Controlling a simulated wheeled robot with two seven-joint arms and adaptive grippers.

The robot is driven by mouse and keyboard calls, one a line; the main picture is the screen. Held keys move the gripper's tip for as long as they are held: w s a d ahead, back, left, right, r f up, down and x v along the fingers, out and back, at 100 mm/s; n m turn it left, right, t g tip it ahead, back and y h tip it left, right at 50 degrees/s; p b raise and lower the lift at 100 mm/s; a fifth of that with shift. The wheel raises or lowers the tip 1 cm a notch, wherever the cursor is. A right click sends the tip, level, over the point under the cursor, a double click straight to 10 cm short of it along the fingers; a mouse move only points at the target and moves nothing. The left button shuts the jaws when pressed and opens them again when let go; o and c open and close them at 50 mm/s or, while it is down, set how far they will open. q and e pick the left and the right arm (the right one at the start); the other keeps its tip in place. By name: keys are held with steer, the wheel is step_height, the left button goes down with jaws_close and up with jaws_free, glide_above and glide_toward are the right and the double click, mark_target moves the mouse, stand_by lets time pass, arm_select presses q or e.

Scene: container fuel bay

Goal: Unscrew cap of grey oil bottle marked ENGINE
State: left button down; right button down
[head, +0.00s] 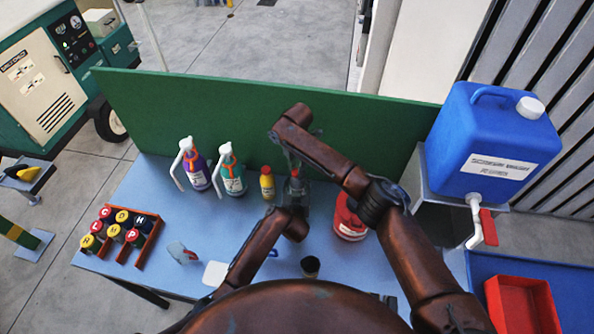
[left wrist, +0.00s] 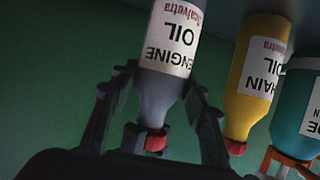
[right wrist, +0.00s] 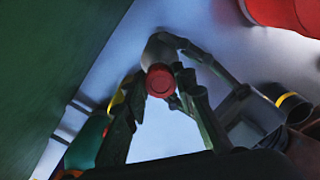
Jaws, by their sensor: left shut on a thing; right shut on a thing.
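The grey oil bottle (left wrist: 171,75) reads ENGINE OIL in the left wrist view, where it looks upside down. In the head view it stands near the green back panel, mostly hidden by my grippers. Its red cap (head: 295,173) is on the neck; it also shows in the left wrist view (left wrist: 156,140) and the right wrist view (right wrist: 160,80). My left gripper (left wrist: 160,85) is shut on the bottle's body, one finger on each side. My right gripper (right wrist: 160,88) comes from above, its fingers on either side of the red cap, shut on it.
A yellow chain oil bottle (head: 267,184) stands close on the left, then teal (head: 232,180) and purple (head: 196,172) bottles. A red container (head: 347,218) stands right. A dark cup (head: 311,266) is nearer. The green panel (head: 250,120) is close behind. A can rack (head: 148,243) is far left.

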mark_target(297, 170)
arm_select(q)
steer(key=shift+s+a+f, duration=0.2)
steer(key=shift+f, duration=0.45)
arm_select(e)
steer(key=shift+r, duration=3)
arm_select(q)
steer(key=c, duration=1.5)
jaws_free()
steer(key=shift+c, duration=0.2)
steer(key=o, duration=0.5)
steer(key=shift+w+d+r, duration=0.1)
steer(key=shift+w+r, duration=0.05)
steer(key=shift+w, duration=0.1)
steer(key=shift+c, duration=0.2)
arm_select(e)
steer(key=shift+w+f, duration=0.15)
steer(key=shift+w, duration=0.05)
arm_select(q)
steer(key=shift+o, duration=0.2)
steer(key=shift+r, duration=0.15)
arm_select(e)
steer(key=shift+s, duration=0.1)
arm_select(q)
steer(key=shift+s+r, duration=0.1)
